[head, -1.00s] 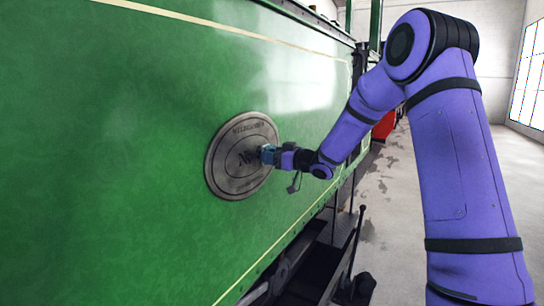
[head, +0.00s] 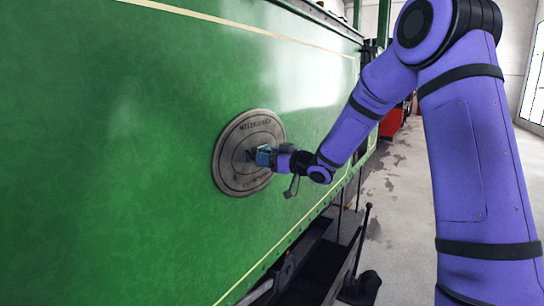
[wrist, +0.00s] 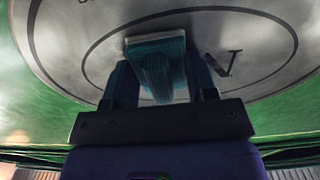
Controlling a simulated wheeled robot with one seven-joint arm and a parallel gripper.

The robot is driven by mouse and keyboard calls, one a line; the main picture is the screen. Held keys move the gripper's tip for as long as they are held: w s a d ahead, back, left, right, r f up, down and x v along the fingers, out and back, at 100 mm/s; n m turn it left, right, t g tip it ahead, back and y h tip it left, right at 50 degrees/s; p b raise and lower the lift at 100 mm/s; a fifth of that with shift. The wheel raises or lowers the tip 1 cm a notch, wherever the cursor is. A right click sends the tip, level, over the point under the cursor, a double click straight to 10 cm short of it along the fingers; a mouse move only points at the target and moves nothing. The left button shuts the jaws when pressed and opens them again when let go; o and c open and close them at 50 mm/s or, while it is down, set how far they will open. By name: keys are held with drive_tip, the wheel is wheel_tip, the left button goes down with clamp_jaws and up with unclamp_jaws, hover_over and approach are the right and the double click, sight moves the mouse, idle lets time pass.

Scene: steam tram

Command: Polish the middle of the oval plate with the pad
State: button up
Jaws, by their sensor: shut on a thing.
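The oval plate (head: 232,153) is grey metal with raised lettering and is mounted upright on the green side panel. It also fills the upper part of the wrist view (wrist: 265,42), where its inner oval line and a dark letter show. My gripper (head: 267,157) is in front of the plate's middle and right part. In the wrist view my gripper (wrist: 162,85) is shut on the blue pad (wrist: 156,48), one finger on each side of its grip. The pad's pale face is against or very close to the plate, inside the inner oval; I cannot tell if it touches.
The smooth green tram panel (head: 150,170) surrounds the plate, with a cream line above and below. Dark running gear and a lever (head: 358,245) stick out below right. The concrete floor (head: 415,200) is open to the right. A red part (head: 392,121) shows farther back.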

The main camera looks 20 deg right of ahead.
sight(245, 160)
drive_tip(key=shift+s+a, duration=0.75)
drive_tip(key=shift+a, duration=0.3)
drive_tip(key=shift+s+a, duration=0.8)
drive_tip(key=shift+a, duration=0.25)
drive_tip(key=shift+s+a, duration=0.75)
drive_tip(key=shift+a, duration=0.3)
drive_tip(key=shift+r, duration=0.15)
drive_tip(key=shift+d, duration=0.15)
drive_tip(key=w+d, duration=0.8)
drive_tip(key=d, duration=0.3)
drive_tip(key=shift+w+d, duration=0.15)
drive_tip(key=shift+d, duration=0.05)
drive_tip(key=shift+s+a, duration=1.4)
drive_tip(key=shift+a, duration=0.6)
drive_tip(key=shift+s+a, duration=1.35)
drive_tip(key=shift+a, duration=0.6)
drive_tip(key=shift+s+a, duration=1.4)
drive_tip(key=shift+a, duration=0.6)
